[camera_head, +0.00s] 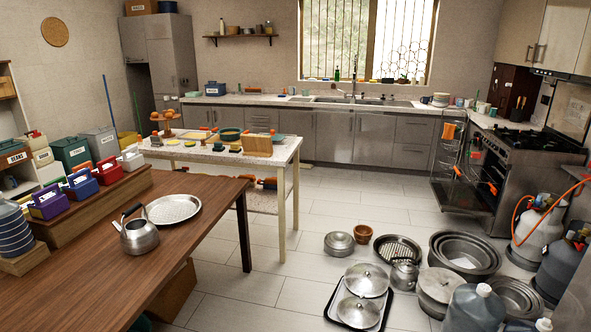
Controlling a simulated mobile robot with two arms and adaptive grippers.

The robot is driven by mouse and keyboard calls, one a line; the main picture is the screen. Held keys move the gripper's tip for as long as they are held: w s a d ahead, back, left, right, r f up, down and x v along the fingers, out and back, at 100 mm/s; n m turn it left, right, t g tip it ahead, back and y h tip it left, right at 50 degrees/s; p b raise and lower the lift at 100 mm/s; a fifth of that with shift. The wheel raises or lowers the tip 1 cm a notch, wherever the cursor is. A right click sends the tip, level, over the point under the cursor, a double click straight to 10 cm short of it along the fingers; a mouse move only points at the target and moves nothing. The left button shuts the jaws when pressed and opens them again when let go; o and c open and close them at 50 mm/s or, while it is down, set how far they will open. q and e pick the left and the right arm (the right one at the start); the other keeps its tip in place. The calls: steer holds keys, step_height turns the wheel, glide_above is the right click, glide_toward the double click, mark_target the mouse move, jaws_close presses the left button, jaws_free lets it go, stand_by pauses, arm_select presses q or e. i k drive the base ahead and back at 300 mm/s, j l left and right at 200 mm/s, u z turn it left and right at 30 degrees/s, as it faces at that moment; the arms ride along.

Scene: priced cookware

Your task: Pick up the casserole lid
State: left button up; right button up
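Two round metal lids with knobs lie on a dark-rimmed tray (329,309) on the floor. The farther lid (366,279) overlaps the nearer lid (358,313). A lidded metal pot (339,244) stands behind the tray. I cannot tell which of these lids is the casserole lid. Neither of my grippers shows in the head view.
A wooden table (90,285) stands at left. The tiled floor (265,300) between table and tray is clear. The oven door (455,196) is open.

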mark_target(275, 138)
steer(key=i, duration=2.65)
